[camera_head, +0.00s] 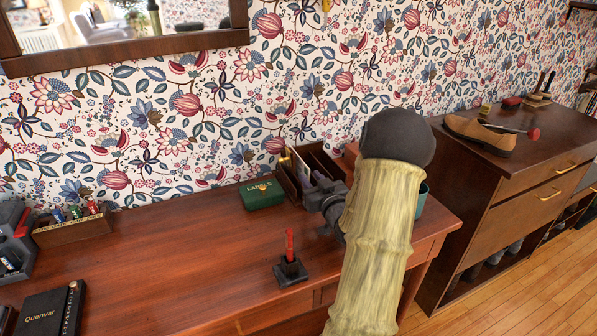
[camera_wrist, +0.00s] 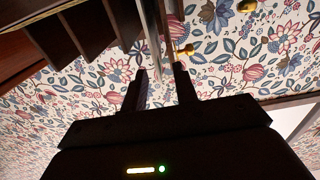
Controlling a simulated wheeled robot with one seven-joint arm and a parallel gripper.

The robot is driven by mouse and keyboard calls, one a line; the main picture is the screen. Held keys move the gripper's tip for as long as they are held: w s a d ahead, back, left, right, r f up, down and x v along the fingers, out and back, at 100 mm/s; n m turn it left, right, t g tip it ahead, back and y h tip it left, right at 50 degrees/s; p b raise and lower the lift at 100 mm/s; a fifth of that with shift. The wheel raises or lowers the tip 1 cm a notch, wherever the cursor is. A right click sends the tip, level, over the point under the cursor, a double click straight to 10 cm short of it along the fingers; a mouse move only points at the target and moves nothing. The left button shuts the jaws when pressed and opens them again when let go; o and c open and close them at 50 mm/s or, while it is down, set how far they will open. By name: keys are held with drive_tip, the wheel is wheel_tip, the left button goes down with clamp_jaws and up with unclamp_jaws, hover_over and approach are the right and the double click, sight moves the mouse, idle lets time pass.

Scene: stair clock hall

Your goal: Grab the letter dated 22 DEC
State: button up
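A wooden letter rack (camera_head: 288,178) stands on the desk against the wall, with a few pale and purplish envelopes (camera_head: 302,166) in it. Its dark dividers (camera_wrist: 88,30) fill the upper left of the wrist view. My gripper (camera_head: 318,196) is at the rack's front right, partly hidden by my arm. In the wrist view my gripper (camera_wrist: 160,72) has its two dark fingers apart. Thin pale letter edges (camera_wrist: 151,35) show edge-on above and between the fingertips; I cannot tell whether they touch. No date is readable, so I cannot tell which letter is dated 22 DEC.
A green tin (camera_head: 263,195) sits left of the rack. A red pen in a dark holder (camera_head: 290,270) stands at the desk's front. A teal cup (camera_head: 421,198) is partly behind my arm. The desk's middle (camera_head: 180,265) is clear. A shoe (camera_head: 480,135) rests on the right cabinet.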

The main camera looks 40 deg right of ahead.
sight(306, 169)
drive_tip(key=x, duration=0.5)
drive_tip(key=shift+d+r, duration=0.1)
drive_tip(key=shift+d, duration=0.05)
clamp_jaws()
